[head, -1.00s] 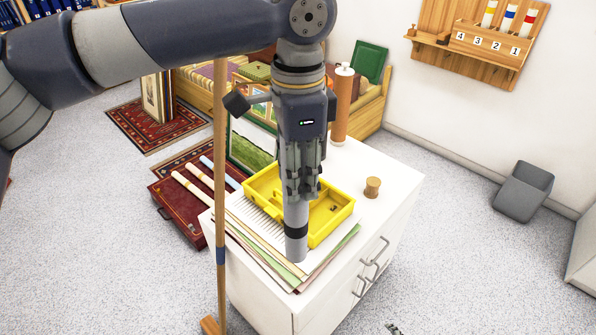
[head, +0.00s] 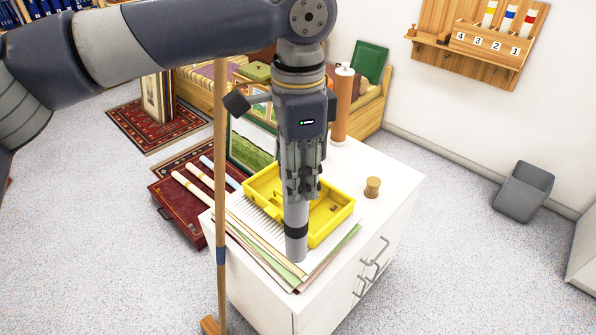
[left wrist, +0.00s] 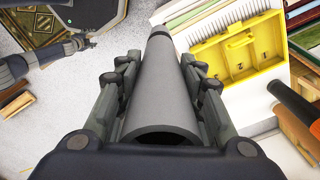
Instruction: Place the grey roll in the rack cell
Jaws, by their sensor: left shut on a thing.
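My left gripper (head: 302,192) points down and is shut on the grey roll (head: 296,216). The roll hangs upright with a black band near its lower end, in front of the yellow tray on the white cabinet. In the left wrist view the grey roll (left wrist: 164,85) runs between the two fingers, its hollow near end facing the camera. The wooden rack (head: 487,48) is on the wall at upper right, with cells labelled 4, 3, 2, 1. Rolls with yellow, blue and red bands stand in it; no roll shows above label 4. My right gripper (left wrist: 75,43) appears small in the left wrist view.
The yellow tray (head: 333,221) and papers (head: 325,262) lie on the white cabinet (head: 395,205). A wooden spool (head: 372,187) and a tall brown roll (head: 342,108) stand on it. A wooden pole (head: 220,150) rises left of the gripper. A grey bin (head: 523,192) stands on clear floor below the rack.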

